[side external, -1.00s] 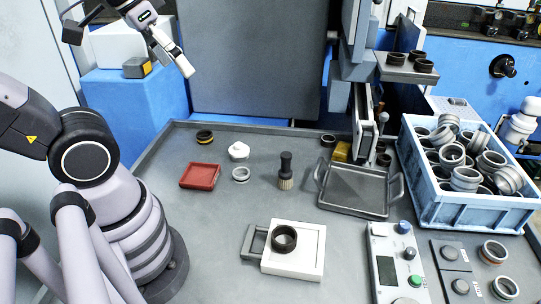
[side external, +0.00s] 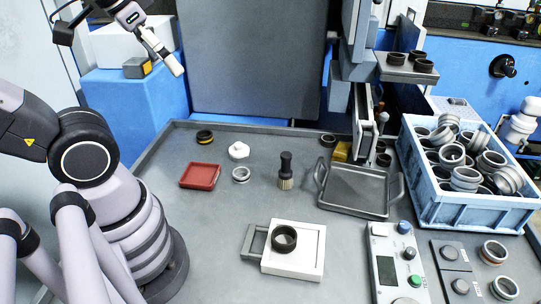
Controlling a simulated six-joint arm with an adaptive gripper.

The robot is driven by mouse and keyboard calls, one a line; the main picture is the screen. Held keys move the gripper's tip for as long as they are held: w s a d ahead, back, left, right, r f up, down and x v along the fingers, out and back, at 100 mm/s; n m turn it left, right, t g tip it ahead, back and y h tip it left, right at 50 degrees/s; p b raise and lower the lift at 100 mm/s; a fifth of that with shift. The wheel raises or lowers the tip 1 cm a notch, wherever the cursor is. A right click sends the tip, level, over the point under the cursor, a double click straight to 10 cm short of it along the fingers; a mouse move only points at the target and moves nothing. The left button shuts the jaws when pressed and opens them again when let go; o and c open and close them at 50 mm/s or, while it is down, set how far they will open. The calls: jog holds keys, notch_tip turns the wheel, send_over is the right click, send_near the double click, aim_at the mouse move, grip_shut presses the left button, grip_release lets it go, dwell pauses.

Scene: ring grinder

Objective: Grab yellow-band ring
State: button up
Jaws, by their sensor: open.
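The yellow-band ring (side external: 205,137) is a small black ring with a yellow stripe. It lies on the grey table near its far left edge, behind the red tray. My gripper (side external: 176,68) is at the upper left, well above and slightly left of the ring, in front of the blue block. It is open, with nothing seen between its fingers. The fingers look small and pale, and the gap between them is hard to make out.
A red tray (side external: 200,177), a white part (side external: 238,150), a silver ring (side external: 241,174) and a brush (side external: 285,170) stand near the ring. A white fixture holds a dark ring (side external: 284,238). A blue crate (side external: 470,211) of rings is at the right.

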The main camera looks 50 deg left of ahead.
jog(key=w+a+f+m+g+y, duration=0.3)
jog(key=w+a+g+y, duration=0.2)
jog(key=w+a, duration=0.55)
jog(key=m+g+y, duration=0.5)
jog(key=m+y, duration=0.3)
jog(key=m, duration=0.3)
send_over(200, 135)
jog(key=w+d, duration=0.2)
jog(key=d, duration=0.3)
jog(key=f, duration=2.9)
jog(key=shift+s+a+f, duration=0.1)
jog(key=shift+a+f, duration=0.1)
jog(key=shift+f, duration=0.15)
notch_tip(200, 135, down, 7)
jog(key=shift+r, duration=0.15)
jog(key=shift+x, duration=1.15)
jog(key=shift+s+a+f, duration=0.15)
jog(key=shift+a+f, duration=0.1)
jog(key=shift+f, duration=0.05)
